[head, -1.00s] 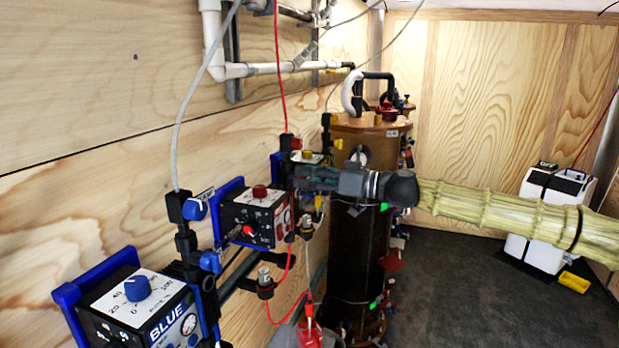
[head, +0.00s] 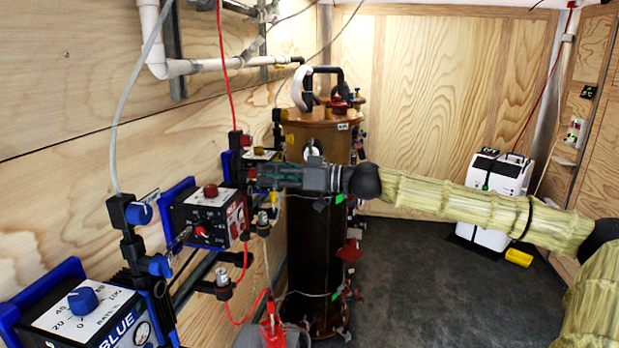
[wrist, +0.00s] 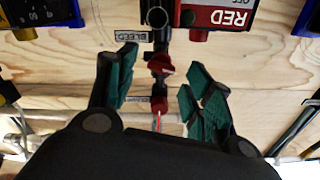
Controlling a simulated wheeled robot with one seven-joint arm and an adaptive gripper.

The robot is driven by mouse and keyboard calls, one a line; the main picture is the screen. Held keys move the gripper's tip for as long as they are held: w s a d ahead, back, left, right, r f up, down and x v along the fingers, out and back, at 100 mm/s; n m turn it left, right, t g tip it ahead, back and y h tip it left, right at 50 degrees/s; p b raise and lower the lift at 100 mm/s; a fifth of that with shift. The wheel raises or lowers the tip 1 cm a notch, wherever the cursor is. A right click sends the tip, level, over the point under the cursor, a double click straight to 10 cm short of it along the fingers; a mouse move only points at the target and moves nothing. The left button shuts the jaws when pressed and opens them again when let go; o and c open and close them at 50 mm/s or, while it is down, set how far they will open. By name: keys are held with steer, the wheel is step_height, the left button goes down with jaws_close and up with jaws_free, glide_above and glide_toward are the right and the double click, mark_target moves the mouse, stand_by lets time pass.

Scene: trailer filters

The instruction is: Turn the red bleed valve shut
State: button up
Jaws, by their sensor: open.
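The red bleed valve (wrist: 160,65) sits on a black vertical fitting near the middle of the wrist view, just below and right of a small BLEED label (wrist: 134,34). My gripper (wrist: 161,71) is open, with a green-padded finger to either side of the valve and visible gaps between. I cannot tell how far the valve is in depth from the fingertips. In the head view my gripper (head: 265,175) is at the left wall, right of the red-labelled control box (head: 208,213).
A second red part (wrist: 159,104) is lower on the same line, close to my gripper's palm. The box marked RED (wrist: 228,16) is just above right. A tall brown cylinder (head: 315,240) stands behind my gripper.

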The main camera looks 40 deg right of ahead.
steer(key=v, duration=0.9)
stand_by(0.6)
